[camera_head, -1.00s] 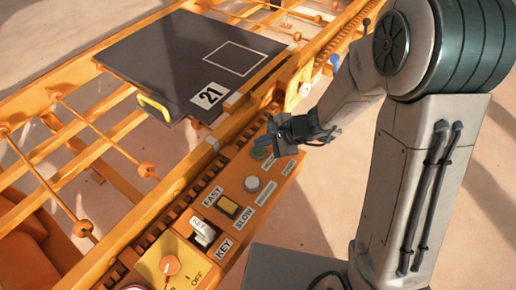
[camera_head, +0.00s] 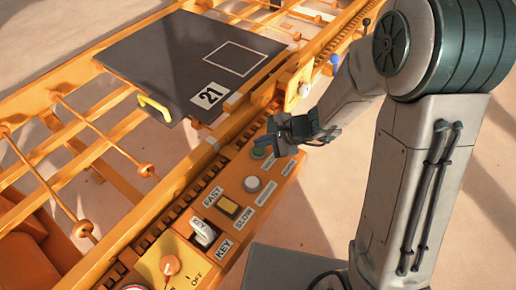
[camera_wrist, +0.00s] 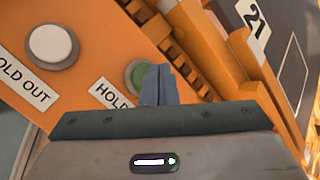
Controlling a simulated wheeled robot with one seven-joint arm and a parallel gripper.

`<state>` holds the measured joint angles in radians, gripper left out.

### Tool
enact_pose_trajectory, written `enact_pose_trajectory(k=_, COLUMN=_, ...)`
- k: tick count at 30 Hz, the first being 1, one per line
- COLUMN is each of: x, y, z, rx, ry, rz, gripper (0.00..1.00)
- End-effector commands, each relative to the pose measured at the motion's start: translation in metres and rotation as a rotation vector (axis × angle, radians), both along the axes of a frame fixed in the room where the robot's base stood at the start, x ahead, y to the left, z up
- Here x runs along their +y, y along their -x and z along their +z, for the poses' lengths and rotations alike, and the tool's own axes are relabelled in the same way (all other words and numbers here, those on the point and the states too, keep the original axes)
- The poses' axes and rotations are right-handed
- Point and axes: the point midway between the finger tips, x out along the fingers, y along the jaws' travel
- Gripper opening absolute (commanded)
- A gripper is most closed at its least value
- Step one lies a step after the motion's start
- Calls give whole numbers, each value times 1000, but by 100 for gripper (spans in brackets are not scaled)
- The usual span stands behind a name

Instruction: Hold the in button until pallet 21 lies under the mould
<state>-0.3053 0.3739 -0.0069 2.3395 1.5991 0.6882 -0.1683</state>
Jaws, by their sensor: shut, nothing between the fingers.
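Pallet 21 (camera_head: 160,60) is a dark flat plate with a white 21 label, a white square outline and a yellow handle. It lies on the orange rails in the head view, and its edge and label (camera_wrist: 254,18) show in the wrist view. My gripper (camera_wrist: 158,84) is shut and empty, its fingertips at the green button (camera_wrist: 137,75). The label beside that button reads HOLD, the rest hidden; I take it as the in button. The fingertips cover part of it, and I cannot tell whether they press it. I cannot make out the mould.
The orange panel has a white button (camera_wrist: 52,43) labelled OLD OUT, cut off at the frame edge. Sandy floor lies to the right.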

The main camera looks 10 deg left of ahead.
Motion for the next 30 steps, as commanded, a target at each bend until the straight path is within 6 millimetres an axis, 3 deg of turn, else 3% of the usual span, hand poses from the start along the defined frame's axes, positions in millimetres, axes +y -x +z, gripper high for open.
enact_pose_trajectory(k=30, x=0, y=0, z=-9, rx=0, ry=0, rz=0, gripper=0)
